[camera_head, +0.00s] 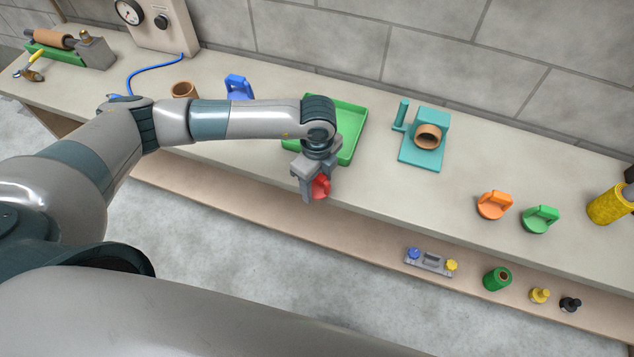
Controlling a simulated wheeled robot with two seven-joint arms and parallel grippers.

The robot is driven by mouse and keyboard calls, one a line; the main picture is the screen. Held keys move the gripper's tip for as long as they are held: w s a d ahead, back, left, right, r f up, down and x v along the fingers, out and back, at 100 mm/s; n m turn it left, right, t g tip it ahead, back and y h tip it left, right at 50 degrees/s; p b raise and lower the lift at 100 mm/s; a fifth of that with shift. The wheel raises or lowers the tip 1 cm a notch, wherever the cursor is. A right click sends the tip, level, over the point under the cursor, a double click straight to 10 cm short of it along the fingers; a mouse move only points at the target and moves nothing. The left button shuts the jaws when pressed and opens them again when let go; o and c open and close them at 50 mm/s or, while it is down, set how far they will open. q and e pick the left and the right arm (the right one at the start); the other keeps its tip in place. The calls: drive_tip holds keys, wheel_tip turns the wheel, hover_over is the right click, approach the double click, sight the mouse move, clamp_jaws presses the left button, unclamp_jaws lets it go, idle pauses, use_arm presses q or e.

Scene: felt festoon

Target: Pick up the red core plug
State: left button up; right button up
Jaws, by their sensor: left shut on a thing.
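The red core plug (321,187) is held between the fingers of my left gripper (313,190), which is shut on it. Part of the plug is hidden by the fingers. In the head view, the gripper and plug are by the front edge of the workbench (471,167), in front of the green tray (352,130). I cannot tell exactly how high the plug is above the bench. My right gripper is not in view.
A teal stand with a brown ring (421,155) is right of the tray. A lower shelf (381,239) holds small items.

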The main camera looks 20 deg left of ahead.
sight(319, 177)
use_arm(q)
drive_tip(key=shift+r+b, duration=0.4)
drive_tip(key=shift+r, duration=0.05)
drive_tip(key=r, duration=0.1)
drive_tip(key=r+b, duration=0.2)
drive_tip(key=shift+s+d+r, duration=0.1)
drive_tip(key=shift+s+d, duration=0.25)
drive_tip(key=shift+d, duration=0.05)
drive_tip(key=s+d+r+b, duration=0.3)
drive_tip(key=s+d+r, duration=0.3)
drive_tip(key=s, duration=0.2)
drive_tip(key=shift+s+d+r, duration=0.2)
drive_tip(key=shift+s+r, duration=0.05)
drive_tip(key=shift+r, duration=0.15)
drive_tip(key=shift+w, duration=0.15)
